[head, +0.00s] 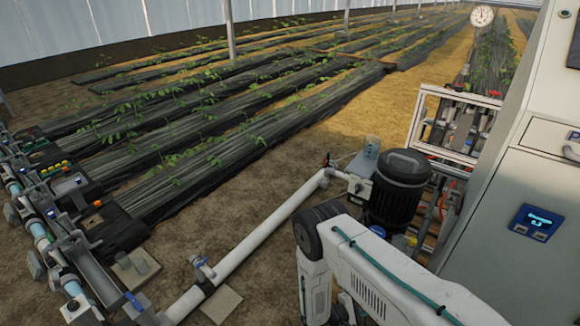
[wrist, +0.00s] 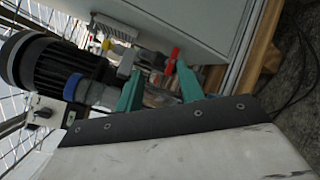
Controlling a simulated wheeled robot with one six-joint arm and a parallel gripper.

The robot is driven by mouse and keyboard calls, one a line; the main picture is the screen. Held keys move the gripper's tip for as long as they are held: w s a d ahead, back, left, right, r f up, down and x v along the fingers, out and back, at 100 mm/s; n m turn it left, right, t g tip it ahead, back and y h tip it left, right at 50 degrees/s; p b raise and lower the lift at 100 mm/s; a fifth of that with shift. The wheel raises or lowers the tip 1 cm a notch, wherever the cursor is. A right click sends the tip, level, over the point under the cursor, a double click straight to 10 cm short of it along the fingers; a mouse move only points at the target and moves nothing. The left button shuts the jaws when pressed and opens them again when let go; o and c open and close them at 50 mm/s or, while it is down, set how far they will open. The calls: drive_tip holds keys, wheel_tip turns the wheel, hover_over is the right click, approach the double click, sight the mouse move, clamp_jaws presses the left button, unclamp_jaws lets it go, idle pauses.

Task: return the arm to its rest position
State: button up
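My white arm crosses the lower middle of the head view, bent at a dark joint beside the black motor (head: 398,188). My gripper is not visible in the head view. In the wrist view, my gripper (wrist: 159,74) shows as two teal fingers standing apart, with nothing seen held between them. A red handle (wrist: 172,59) shows beyond the fingertips; I cannot tell its distance from them. The black motor also shows at the left of the wrist view (wrist: 52,62).
A grey cabinet (head: 520,190) stands close at right, beside a white-framed rack (head: 425,108). A white pipe (head: 255,238) runs along the ground to a valve manifold (head: 75,235) at left. Planted rows (head: 240,115) lie behind. Bare soil (head: 225,218) is open between.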

drive_tip(key=s+r+m+g+y, duration=0.25)
drive_tip(key=r+g, duration=0.35)
drive_tip(key=r, duration=1.2)
drive_tip(key=s+r+m+g+y, duration=0.2)
drive_tip(key=r+m+g+y, duration=0.3)
drive_tip(key=r, duration=1.3)
drive_tip(key=s+r+m+t+y, duration=0.2)
drive_tip(key=s+r+t+y, duration=0.1)
drive_tip(key=s+r, duration=0.7)
drive_tip(key=s+r+m+t+y, duration=0.2)
drive_tip(key=s+r+y, duration=0.3)
drive_tip(key=s+r, duration=0.5)
wheel_tip(320, 180, up, 6)
drive_tip(key=shift+s+a+f+m+t, duration=0.1)
drive_tip(key=shift+s+a+m+t, duration=0.2)
drive_tip(key=shift+t, duration=0.2)
drive_tip(key=shift+y, duration=0.25)
drive_tip(key=shift+c, duration=0.2)
